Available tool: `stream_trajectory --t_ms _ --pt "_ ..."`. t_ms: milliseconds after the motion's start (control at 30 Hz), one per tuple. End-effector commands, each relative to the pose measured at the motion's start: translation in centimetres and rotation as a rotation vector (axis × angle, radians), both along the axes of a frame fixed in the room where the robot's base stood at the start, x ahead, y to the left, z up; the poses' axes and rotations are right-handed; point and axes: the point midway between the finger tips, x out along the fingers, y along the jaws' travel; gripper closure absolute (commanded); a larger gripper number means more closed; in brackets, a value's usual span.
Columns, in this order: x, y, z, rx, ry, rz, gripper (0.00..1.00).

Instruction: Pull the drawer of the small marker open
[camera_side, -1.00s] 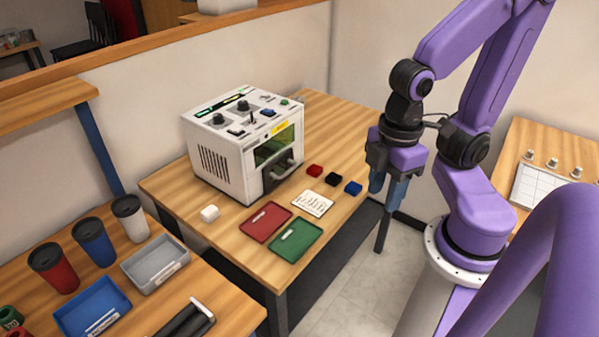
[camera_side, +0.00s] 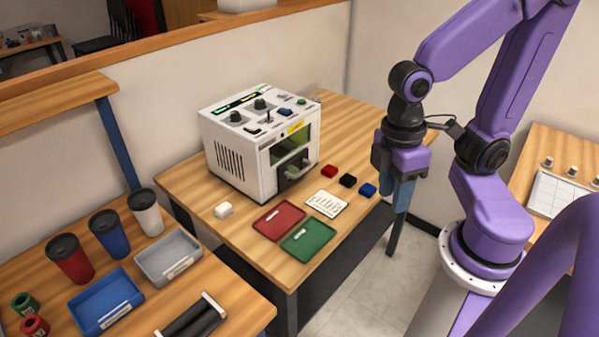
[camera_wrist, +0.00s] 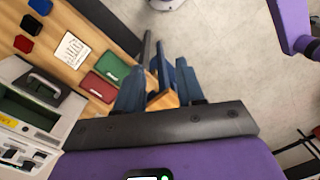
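The small marker is a white box-shaped machine (camera_side: 262,145) with knobs on top and a greenish front window. In the wrist view the marker is at the left edge, with the handle (camera_wrist: 42,84) beside the window. My gripper (camera_side: 400,195) has blue fingers pointing down beyond the table's right edge, well apart from the handle. In the wrist view my gripper (camera_wrist: 165,75) has its fingers spread, with nothing held between them.
Red (camera_side: 329,171), black (camera_side: 347,180) and blue (camera_side: 368,190) blocks lie right of the marker. A written card (camera_side: 326,204), red tray (camera_side: 278,221) and green tray (camera_side: 307,239) lie in front. A white block (camera_side: 224,210) is at the left. Cups and bins fill the near-left table.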

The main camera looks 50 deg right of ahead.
Motion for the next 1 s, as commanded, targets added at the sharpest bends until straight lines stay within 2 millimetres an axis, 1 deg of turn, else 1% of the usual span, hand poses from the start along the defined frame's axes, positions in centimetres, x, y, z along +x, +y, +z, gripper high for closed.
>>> stream_trajectory --t_ms 133,267,333,467,567,667,767,867,967,1000 --pt "2.8 0.2 -0.9 -0.037 0.155 -0.161 0.62" --pt "5.6 0.1 -1.8 -0.022 0.307 -0.300 0.62" --pt "7.3 -0.1 -2.4 0.005 0.386 -0.373 0.62" --pt "10.7 -1.0 -3.7 0.086 0.526 -0.511 0.62" --pt "13.4 -2.3 -4.8 0.177 0.624 -0.614 0.62" --pt "16.1 -4.0 -6.2 0.290 0.706 -0.715 0.62" --pt "18.7 -6.4 -7.6 0.426 0.771 -0.816 0.62" --pt "21.1 -9.3 -9.2 0.581 0.812 -0.911 0.62" --pt "23.0 -12.8 -10.9 0.751 0.827 -1.008 0.62" --pt "23.6 -14.3 -11.6 0.822 0.826 -1.044 0.62"
